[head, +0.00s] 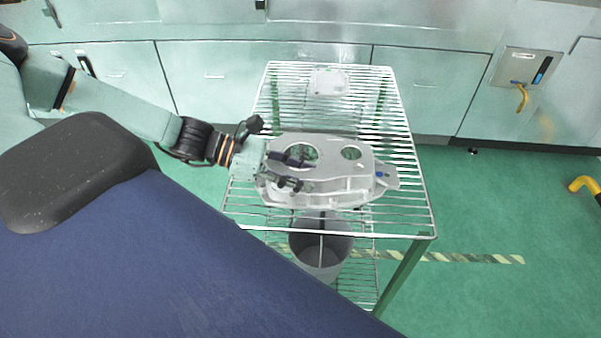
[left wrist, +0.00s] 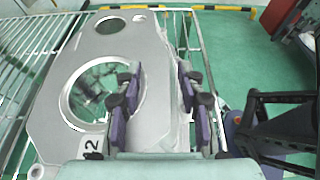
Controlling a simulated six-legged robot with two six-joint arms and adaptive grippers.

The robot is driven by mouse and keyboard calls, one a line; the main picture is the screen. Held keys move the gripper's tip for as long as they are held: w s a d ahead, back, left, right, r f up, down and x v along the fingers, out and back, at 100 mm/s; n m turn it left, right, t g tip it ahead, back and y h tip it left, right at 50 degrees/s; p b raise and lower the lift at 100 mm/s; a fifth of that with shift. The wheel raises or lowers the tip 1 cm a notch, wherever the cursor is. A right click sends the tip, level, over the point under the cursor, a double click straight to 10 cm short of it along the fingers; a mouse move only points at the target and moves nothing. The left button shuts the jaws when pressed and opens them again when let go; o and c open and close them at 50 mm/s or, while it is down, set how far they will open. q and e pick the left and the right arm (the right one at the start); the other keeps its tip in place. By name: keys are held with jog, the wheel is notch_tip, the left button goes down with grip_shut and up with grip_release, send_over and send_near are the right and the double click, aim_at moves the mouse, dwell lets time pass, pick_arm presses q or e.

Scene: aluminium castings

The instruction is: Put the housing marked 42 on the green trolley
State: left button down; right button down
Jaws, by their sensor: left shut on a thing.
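The housing (head: 335,190) is a flat grey aluminium casting with two round holes in its top. In the left wrist view the housing (left wrist: 103,48) shows a white label (left wrist: 92,147) reading 42. It is over the top wire shelf of the green trolley (head: 420,222), which has green legs; I cannot tell whether it rests on the wires or is just above. My left gripper (head: 303,174) comes in from the left and is shut on the housing's near-left part. In the left wrist view its fingers (left wrist: 160,100) straddle the casting. My right gripper is not in view.
A small pale plate-like part (head: 328,82) lies at the far end of the top shelf. A grey bin (head: 322,250) stands underneath on the lower shelf. Pale cabinets (head: 260,75) line the wall behind. The green floor to the right is mostly clear, with a yellow bent bar (head: 583,184) at the edge.

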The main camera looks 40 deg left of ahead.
pick_arm(q)
jog(key=shift+s+d+r, duration=0.15)
jog(key=shift+s+r, duration=0.05)
jog(key=shift+r, duration=0.05)
jog(key=shift+f, duration=0.15)
jog(key=c, duration=1)
grip_release()
jog(key=shift+w+f, duration=0.1)
jog(key=shift+f, duration=0.05)
jog(key=shift+o, duration=0.9)
